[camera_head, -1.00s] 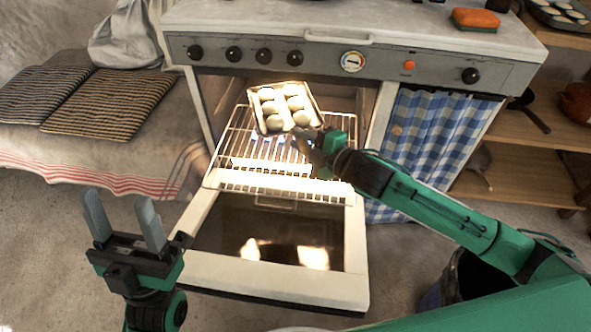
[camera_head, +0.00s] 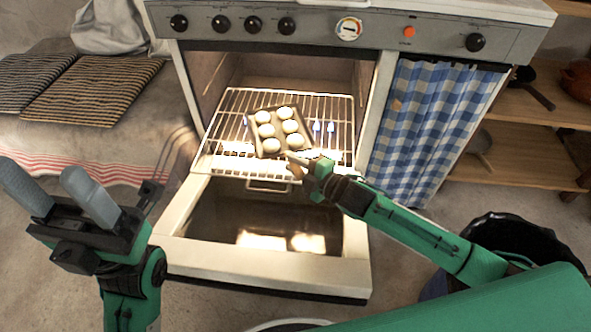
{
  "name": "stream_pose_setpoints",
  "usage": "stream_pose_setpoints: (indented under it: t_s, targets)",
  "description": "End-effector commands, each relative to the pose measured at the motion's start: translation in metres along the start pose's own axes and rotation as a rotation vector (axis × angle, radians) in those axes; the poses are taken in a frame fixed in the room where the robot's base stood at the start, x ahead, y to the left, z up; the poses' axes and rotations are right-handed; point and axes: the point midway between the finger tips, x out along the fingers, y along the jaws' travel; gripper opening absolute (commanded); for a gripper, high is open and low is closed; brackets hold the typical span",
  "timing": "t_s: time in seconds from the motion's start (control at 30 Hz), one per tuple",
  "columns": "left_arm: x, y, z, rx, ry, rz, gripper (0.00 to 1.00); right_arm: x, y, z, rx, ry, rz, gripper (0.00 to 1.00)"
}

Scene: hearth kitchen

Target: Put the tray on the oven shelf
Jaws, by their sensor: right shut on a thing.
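The dark tray (camera_head: 287,154) holds several pale round buns and is over the wire oven shelf (camera_head: 220,155), inside the rack's outline. It looks level and low, at or just above the bars; I cannot tell whether it fully rests on them. The oven door (camera_head: 270,272) is folded down open. My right gripper (camera_head: 294,163) is at the tray's near edge, shut on it. My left gripper (camera_head: 62,200) is open and empty at the lower left, well away from the tray.
The oven's side walls and front panel with knobs (camera_head: 254,25) frame the opening. A blue checked curtain (camera_head: 430,125) hangs to the right. A bench with striped cushions (camera_head: 90,90) is at the left, and a dark bin (camera_head: 510,245) stands at the lower right.

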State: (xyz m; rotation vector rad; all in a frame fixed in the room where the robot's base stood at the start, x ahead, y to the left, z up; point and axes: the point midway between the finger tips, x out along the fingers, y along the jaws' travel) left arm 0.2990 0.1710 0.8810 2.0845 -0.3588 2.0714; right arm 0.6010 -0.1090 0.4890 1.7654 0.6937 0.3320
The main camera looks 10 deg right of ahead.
Motion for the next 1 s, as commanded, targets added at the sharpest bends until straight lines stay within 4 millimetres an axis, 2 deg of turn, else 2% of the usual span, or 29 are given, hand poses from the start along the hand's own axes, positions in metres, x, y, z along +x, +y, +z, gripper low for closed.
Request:
stream_pose_setpoints:
  t_s: [0.07,0.4,0.43,0.53,0.87,1.0]
  targets:
    - [-0.001,0.0,-0.001,0.001,0.014,0.003,0.57,0.002,-0.009,0.003,-0.002,0.002,0.004,0.0]
    - [0.003,0.0,-0.002,0.001,0.018,0.004,0.57,0.002,-0.01,0.004,-0.003,0.002,0.004,0.0]
    - [0.003,0.0,-0.002,0.001,0.018,0.004,0.57,0.002,-0.012,0.004,-0.001,0.0,0.001,0.23]
    - [0.003,0.0,-0.002,0.0,0.019,0.004,0.57,0.002,-0.012,0.004,-0.001,0.0,0.001,0.43]
    - [0.003,0.0,-0.003,0.0,0.019,0.004,0.57,0.001,-0.009,0.004,-0.001,0.0,0.001,0.43]
    - [0.007,0.0,-0.003,-0.001,0.02,0.003,0.57,-0.01,-0.01,0.003,0.001,-0.001,-0.002,0.43]
